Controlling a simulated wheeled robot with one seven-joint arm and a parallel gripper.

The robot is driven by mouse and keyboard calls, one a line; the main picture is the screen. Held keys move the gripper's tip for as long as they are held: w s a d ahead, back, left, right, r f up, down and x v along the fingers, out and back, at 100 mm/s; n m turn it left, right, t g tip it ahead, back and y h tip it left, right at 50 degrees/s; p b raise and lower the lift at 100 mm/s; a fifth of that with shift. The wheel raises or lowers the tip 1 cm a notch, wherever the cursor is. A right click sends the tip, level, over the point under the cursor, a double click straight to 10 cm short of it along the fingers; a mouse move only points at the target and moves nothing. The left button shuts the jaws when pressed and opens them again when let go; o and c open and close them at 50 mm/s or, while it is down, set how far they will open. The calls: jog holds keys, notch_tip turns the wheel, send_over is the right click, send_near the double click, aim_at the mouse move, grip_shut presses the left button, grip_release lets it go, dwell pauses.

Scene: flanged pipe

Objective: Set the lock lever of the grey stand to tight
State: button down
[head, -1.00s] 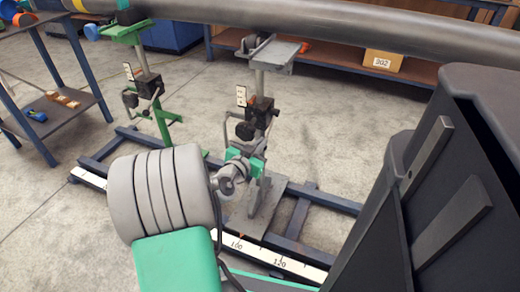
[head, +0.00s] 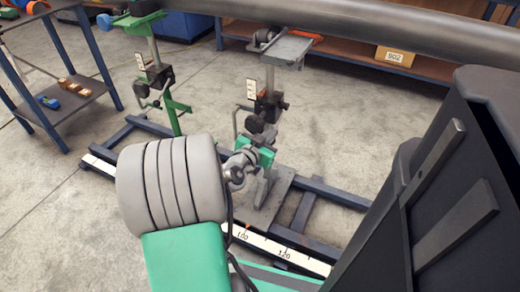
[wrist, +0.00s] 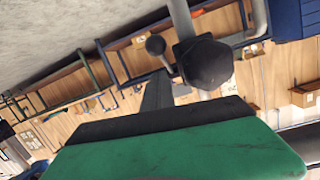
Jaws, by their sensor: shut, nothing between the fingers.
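The grey stand (head: 270,75) stands beyond my arm in the head view, under the large pipe. A black clamp block (head: 268,105) sits on its column, with a white scale card beside it. In the wrist view, a dark faceted knob (wrist: 207,66) is close ahead, with a short lever ending in a dark ball (wrist: 155,45) at its left. I cannot tell whether the lever is loose or tight. My gripper (wrist: 158,76) is shut and empty, its dark fingers just below the ball and left of the knob. Contact cannot be judged. In the head view its green hand (head: 264,156) overlaps the stand's lower part.
A green stand (head: 155,75) is to the left on the same blue rail frame (head: 325,193), which carries a white scale strip (head: 285,252). A large grey pipe (head: 350,30) crosses above. A side table (head: 75,95) is far left. Floor right of the stand is open.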

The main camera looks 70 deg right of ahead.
jog(key=w+a+f, duration=0.2)
jog(key=a, duration=0.6)
jog(key=shift+a+b, duration=0.35)
jog(key=shift+b, duration=0.1)
